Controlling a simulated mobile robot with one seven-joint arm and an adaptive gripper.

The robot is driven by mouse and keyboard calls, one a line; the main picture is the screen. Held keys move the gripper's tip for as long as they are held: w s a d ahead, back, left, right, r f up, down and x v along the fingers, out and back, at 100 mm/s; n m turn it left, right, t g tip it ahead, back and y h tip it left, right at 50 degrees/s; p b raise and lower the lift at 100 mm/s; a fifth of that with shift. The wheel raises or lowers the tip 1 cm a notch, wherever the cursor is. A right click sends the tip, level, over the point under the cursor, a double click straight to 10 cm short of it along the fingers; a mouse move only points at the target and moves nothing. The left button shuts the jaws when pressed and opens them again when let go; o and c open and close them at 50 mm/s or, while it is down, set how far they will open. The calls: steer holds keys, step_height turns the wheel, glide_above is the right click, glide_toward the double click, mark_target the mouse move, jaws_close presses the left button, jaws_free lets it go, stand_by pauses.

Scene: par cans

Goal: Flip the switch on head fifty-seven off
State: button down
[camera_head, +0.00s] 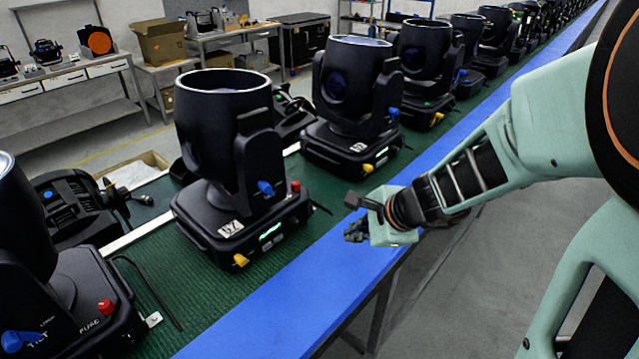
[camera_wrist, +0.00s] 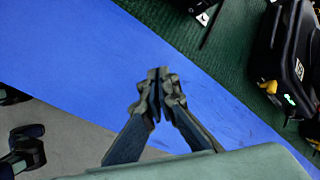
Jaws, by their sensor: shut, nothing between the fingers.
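A black moving-head light (camera_head: 225,140) stands in the middle of the head view, its open drum pointing up. Its base has a white label (camera_head: 230,228) whose characters are hard to read, perhaps 57. A green-lit part, possibly the switch (camera_head: 270,231), shows on the base front. A yellow knob (camera_head: 240,260), blue knob (camera_head: 265,187) and red button (camera_head: 296,186) are also on it. My gripper (camera_head: 356,232) is right of this head, over the blue edge strip, touching no head. In the wrist view its fingertips (camera_wrist: 157,82) are together and empty.
Another head (camera_head: 352,100) stands behind, and one (camera_head: 60,290) at front left. The blue strip (camera_head: 290,305) edges the green bench. In the wrist view, a black base (camera_wrist: 297,50) with a green-lit part (camera_wrist: 289,99) is at the right. The strip is clear.

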steer(key=shift+w+a+f+p, duration=0.2)
steer(key=shift+w+a, duration=0.7)
steer(key=shift+a, duration=0.25)
steer(key=shift+w+a+f+p, duration=0.2)
steer(key=shift+w+a, duration=0.75)
steer(key=shift+a, duration=0.15)
steer(key=shift+w+a+f+p, duration=0.2)
steer(key=shift+w+a, duration=0.7)
steer(key=shift+a, duration=0.25)
steer(key=shift+w+a, duration=0.1)
steer(key=shift+a, duration=0.05)
steer(key=shift+w+a+f, duration=0.1)
steer(key=shift+w+a, duration=0.05)
steer(key=shift+a, duration=0.05)
steer(key=shift+w+a, duration=0.2)
steer(key=shift+a, duration=0.1)
steer(key=shift+d, duration=0.1)
steer(key=shift+s+d, duration=0.5)
steer(key=shift+d, duration=0.05)
steer(key=shift+s+d+r+b, duration=0.25)
steer(key=shift+s+d+b, duration=0.15)
steer(key=shift+s+d, duration=0.5)
steer(key=shift+s+d+r+b, duration=0.2)
steer(key=shift+s+d+b, duration=0.3)
steer(key=shift+d, duration=0.55)
